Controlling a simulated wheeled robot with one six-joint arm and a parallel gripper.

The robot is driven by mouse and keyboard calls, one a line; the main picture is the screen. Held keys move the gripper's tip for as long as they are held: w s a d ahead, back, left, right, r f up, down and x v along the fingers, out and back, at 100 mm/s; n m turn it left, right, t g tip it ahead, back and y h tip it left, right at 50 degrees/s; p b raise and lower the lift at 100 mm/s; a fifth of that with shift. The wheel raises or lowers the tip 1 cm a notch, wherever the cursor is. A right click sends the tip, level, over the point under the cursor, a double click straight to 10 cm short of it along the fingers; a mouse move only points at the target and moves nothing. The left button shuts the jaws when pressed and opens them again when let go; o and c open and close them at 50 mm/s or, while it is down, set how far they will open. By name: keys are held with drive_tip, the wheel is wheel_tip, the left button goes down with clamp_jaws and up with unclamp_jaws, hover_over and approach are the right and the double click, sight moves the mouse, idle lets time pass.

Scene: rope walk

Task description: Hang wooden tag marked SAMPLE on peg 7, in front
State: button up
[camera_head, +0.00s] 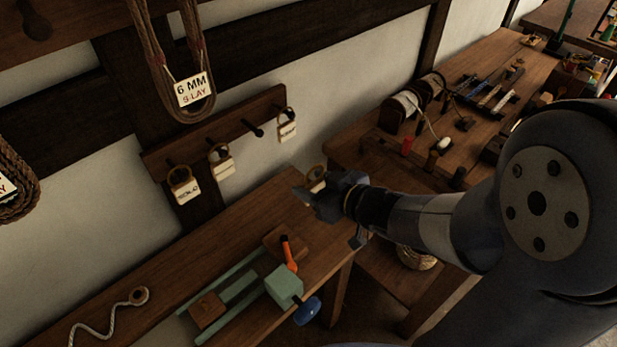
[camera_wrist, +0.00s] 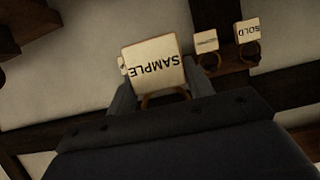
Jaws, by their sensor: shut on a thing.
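My gripper (camera_head: 318,194) is shut on the wooden tag marked SAMPLE (camera_wrist: 153,64). In the wrist view the lettering is upside down, and the tag's ring (camera_wrist: 165,98) lies between the fingers. In the head view the tag (camera_head: 316,178) shows only in part beside the fingertips, to the right of and below the peg rail (camera_head: 228,128). The rail carries several pegs. One dark peg (camera_head: 253,129) is bare; the others in view hold ringed tags. I see no peg numbers, so I cannot tell which is peg 7.
Tags hang at the rail's left (camera_head: 187,189), its middle (camera_head: 222,163) and its right end (camera_head: 287,131). A rope coil with a 6 MM S-LAY label (camera_head: 193,90) hangs above. A bench with a green vise (camera_head: 284,287) stands below; a tool table (camera_head: 470,105) is at right.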

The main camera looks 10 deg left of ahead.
drive_tip(key=s+d+p, duration=0.2)
drive_tip(key=s+d, duration=0.3)
drive_tip(key=d, duration=0.1)
idle(0.6)
idle(1.1)
